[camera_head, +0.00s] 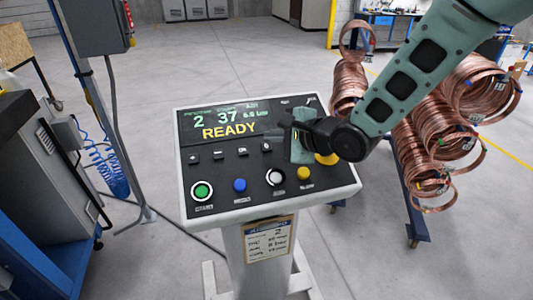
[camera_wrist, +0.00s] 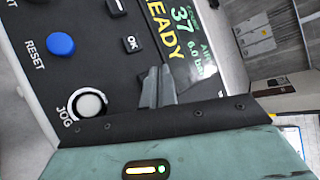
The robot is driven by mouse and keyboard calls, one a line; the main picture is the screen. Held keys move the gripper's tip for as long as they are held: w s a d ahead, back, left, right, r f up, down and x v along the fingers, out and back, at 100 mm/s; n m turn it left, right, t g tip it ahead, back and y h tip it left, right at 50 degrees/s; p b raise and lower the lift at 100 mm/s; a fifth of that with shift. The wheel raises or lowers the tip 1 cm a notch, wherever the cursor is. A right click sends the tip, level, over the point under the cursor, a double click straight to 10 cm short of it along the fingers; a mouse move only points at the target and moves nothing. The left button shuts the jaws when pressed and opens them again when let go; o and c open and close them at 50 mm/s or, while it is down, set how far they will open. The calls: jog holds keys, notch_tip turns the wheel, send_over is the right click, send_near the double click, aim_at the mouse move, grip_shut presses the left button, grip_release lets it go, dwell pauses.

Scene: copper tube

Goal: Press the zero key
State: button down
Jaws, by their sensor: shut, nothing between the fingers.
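The control panel (camera_head: 232,187) has a row of small dark keys below its READY display. The rightmost key (camera_head: 266,147) in that row is beside my gripper in the head view; its label is too small to read. My gripper (camera_head: 290,134) is over the right part of the panel. In the wrist view my gripper (camera_wrist: 159,76) is shut and empty, its fingertips close to the panel beyond the OK key (camera_wrist: 131,43). No key marked zero is legible; the fingers cover the area past OK. I cannot tell whether the tips touch the panel.
A larger yellow-based control (camera_head: 327,158) is partly behind my arm. Copper coils (camera_head: 349,85) hang at the right.

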aim_at(262, 143)
jog(key=shift+w+f, duration=0.25)
jog(key=shift+f, duration=0.35)
jog(key=shift+f, duration=0.15)
dwell(1.6)
jog(key=shift+w+a+f+b, duration=0.1)
jog(key=shift+w+f+b, duration=0.1)
jog(key=shift+b, duration=0.1)
jog(key=shift+w+f, duration=0.15)
jog(key=shift+f, duration=0.3)
dwell(0.6)
jog(key=shift+r, duration=0.15)
jog(key=shift+s+r+p, duration=0.35)
jog(key=shift+r+p, duration=0.2)
jog(key=shift+r, duration=0.15)
jog(key=r+p, duration=0.1)
jog(key=s+r+p, duration=0.1)
jog(key=r, duration=0.1)
jog(key=s+r+p, duration=0.1)
jog(key=shift+d+r+p, duration=0.25)
jog(key=shift+d+p, duration=0.05)
jog(key=shift+p, duration=0.1)
